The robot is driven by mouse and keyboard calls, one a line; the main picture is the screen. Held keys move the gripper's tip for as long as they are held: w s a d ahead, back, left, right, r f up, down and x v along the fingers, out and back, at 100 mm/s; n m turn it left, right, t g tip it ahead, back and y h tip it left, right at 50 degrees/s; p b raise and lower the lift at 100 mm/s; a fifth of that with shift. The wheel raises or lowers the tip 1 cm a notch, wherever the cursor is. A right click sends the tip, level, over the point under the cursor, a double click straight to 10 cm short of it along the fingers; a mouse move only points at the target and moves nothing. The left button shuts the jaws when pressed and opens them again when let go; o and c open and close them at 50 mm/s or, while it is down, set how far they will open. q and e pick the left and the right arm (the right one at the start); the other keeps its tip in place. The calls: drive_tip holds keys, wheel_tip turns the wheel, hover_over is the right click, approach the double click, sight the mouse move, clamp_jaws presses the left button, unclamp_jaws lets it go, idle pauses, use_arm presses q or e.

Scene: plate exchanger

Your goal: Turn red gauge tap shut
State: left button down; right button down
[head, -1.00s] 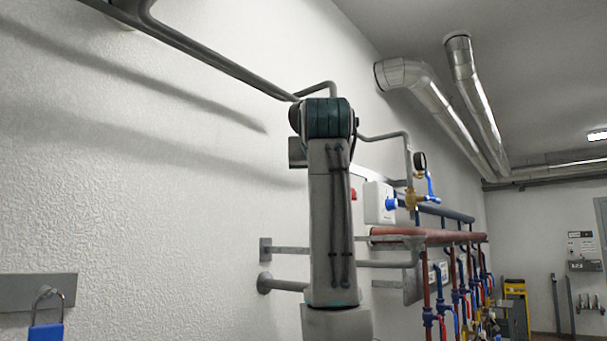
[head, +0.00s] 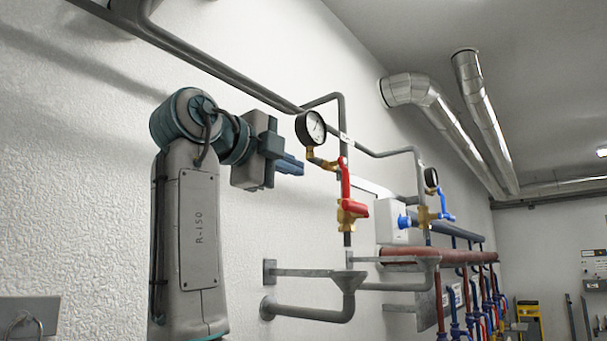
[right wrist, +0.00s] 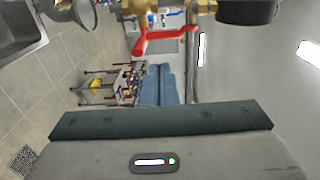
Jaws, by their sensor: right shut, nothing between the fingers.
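The red gauge tap (head: 345,180) has a red handle on a brass body (head: 350,222), below a round dial gauge (head: 311,127) on a grey pipe. In the head view the handle has an upright part and a short sideways part at its lower end. My right gripper (head: 298,164) is shut and empty, to the left of the tap and apart from it in the picture. In the right wrist view the blue fingers (right wrist: 165,70) point towards the red handle (right wrist: 165,42), with a visible gap. My left gripper is not in view.
A second gauge (head: 431,178) with a blue-handled tap (head: 440,205) stands farther along the wall. A grey funnel drain (head: 347,280) is below the red tap. A white box (head: 390,220) and red pipes (head: 400,258) lie beyond.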

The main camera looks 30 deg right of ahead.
sight(344, 187)
drive_tip(key=p+x, duration=0.4)
drive_tip(key=x, duration=0.8)
drive_tip(key=shift+d, duration=0.2)
drive_tip(key=shift+w+d+f, duration=0.15)
drive_tip(key=shift+w+d, duration=0.05)
drive_tip(key=shift+d, duration=0.1)
drive_tip(key=shift+w+d+f, duration=0.1)
drive_tip(key=shift+d, duration=0.2)
drive_tip(key=shift+a+h, duration=0.1)
drive_tip(key=shift+h, duration=0.2)
